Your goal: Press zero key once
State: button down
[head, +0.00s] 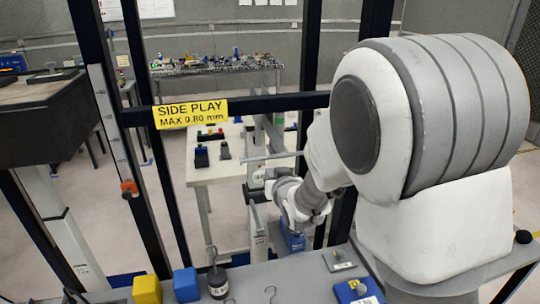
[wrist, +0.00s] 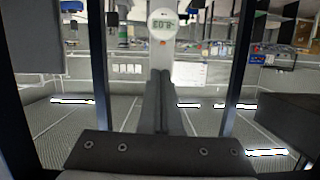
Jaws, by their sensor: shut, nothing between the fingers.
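A round white dial gauge (wrist: 163,24) with a digital display shows at the top middle of the wrist view. Its reading is too small to read surely. A small orange-red key (wrist: 163,43) sits just below the display in the picture; I cannot read any label on it. My gripper (wrist: 161,74) is shut and empty, its dark fingers together and pointing towards the gauge, with the tips below the key in the picture. I cannot tell the distance between them. In the head view my arm hides most of this area, and the fingertips cannot be made out.
Dark upright posts and a crossbar with a yellow sign (head: 190,113) frame the space. A scale with an orange slider (head: 129,188) stands left. A yellow block (head: 147,290), a blue block (head: 186,285) and a hooked weight (head: 217,283) sit on the front bench. A white table (head: 215,172) stands behind.

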aim_at(260, 166)
jog(key=shift+w+a+f, duration=0.15)
jog(key=shift+w+a, duration=0.05)
jog(key=shift+w, duration=0.05)
jog(key=p+x, duration=0.1)
jog(key=x, duration=0.9)
dwell(0.3)
